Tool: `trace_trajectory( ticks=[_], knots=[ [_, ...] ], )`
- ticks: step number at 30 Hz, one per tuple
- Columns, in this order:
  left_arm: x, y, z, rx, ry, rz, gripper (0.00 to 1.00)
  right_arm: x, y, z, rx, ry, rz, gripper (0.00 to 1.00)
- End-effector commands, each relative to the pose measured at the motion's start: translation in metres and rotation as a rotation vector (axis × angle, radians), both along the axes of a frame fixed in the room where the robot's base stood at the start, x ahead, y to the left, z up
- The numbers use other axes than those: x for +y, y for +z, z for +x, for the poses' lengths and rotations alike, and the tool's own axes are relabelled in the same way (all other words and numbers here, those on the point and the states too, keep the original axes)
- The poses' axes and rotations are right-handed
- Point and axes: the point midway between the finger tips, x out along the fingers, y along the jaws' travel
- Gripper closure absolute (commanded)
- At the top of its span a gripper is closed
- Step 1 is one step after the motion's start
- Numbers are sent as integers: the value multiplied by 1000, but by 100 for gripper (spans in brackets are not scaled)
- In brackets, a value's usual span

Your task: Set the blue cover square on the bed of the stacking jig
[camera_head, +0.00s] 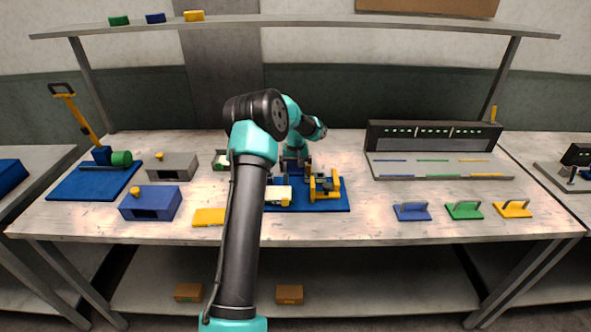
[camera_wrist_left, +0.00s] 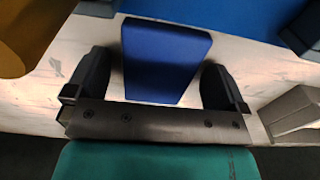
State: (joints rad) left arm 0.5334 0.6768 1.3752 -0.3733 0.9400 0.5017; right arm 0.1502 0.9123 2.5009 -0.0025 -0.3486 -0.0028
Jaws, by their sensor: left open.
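The blue cover (camera_wrist_left: 165,60) is a flat rectangular slab in the left wrist view. It lies between the two fingers of my left gripper (camera_wrist_left: 157,85), which is open, with a gap on each side. In the head view my left gripper (camera_head: 295,168) points down at the back of the blue base of what looks like the stacking jig (camera_head: 335,203). A yellow clamp-like frame (camera_head: 325,186) stands on that base. I cannot make out the cover in the head view, where my arm and gripper block that area. My right gripper is not in view.
A yellow plate (camera_head: 208,217) lies left of my arm, near a blue box (camera_head: 150,203) and a grey box (camera_head: 173,167). The table between the jig and these is clear.

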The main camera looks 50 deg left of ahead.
Motion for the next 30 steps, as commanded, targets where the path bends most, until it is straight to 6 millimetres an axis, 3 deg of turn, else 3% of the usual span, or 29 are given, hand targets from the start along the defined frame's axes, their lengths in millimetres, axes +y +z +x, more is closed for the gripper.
trace_trajectory(
  ticks=[3,20,30],
  knots=[
    [0,0,0,0,0,0,0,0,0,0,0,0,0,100],
    [0,0,0,0,0,0,54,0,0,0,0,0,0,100],
    [0,8,0,-1,0,1,54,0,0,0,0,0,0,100]
  ],
)
